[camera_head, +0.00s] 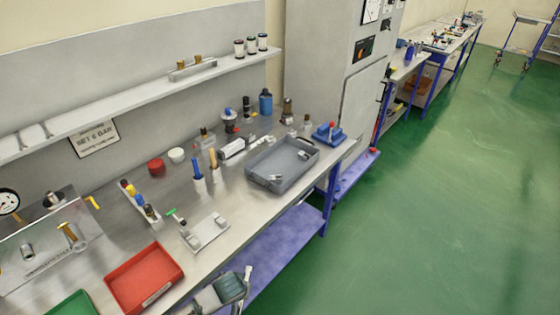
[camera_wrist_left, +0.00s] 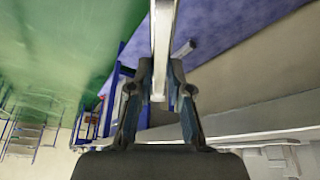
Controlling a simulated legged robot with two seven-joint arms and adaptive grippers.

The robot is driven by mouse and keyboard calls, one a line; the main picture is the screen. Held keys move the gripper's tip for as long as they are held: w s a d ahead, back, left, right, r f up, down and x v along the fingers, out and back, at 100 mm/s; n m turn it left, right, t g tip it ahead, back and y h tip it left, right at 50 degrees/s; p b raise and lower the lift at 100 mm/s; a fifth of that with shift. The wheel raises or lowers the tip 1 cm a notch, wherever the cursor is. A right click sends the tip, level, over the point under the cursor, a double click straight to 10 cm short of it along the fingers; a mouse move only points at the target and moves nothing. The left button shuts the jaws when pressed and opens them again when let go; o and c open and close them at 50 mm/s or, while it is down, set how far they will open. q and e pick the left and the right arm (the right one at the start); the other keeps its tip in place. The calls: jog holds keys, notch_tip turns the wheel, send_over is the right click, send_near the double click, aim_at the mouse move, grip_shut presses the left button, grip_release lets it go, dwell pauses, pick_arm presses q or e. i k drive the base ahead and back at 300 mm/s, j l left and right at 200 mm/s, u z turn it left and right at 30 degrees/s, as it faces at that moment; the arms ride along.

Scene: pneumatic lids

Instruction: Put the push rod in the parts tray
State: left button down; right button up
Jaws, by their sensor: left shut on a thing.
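My left gripper (camera_head: 240,285) is at the bottom of the head view, in front of the bench's front edge. It is shut on a pale grey rod, the push rod (camera_wrist_left: 162,40), which runs up out of the left wrist view between the fingers. In the head view only a short light end of the rod (camera_head: 248,271) shows above the fingers. A grey tray (camera_head: 262,181), which looks like the parts tray, stands on the bench up and to the right of the gripper, well apart from it. My right gripper is not in view.
A red bin (camera_head: 123,291) and a green bin (camera_head: 70,306) sit at the near left. A metal fixture plate (camera_head: 210,232) lies between the red bin and the grey tray. Upright tools (camera_head: 198,178) stand behind the plate. A blue block (camera_head: 328,135) is right of the tray.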

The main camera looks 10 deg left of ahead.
aim_at(273, 162)
jog(key=i+l+u, duration=0.1)
jog(key=l, duration=0.25)
jog(key=i+l+u, duration=0.15)
jog(key=i+l, duration=0.15)
jog(key=i+l+u, duration=0.1)
jog(key=l, duration=0.35)
jog(key=i+l+u, duration=0.15)
jog(key=l, duration=0.2)
jog(key=i+l+u, duration=0.1)
jog(key=l, duration=0.3)
jog(key=i+l+u, duration=0.15)
jog(key=l, duration=0.3)
jog(key=i, duration=0.05)
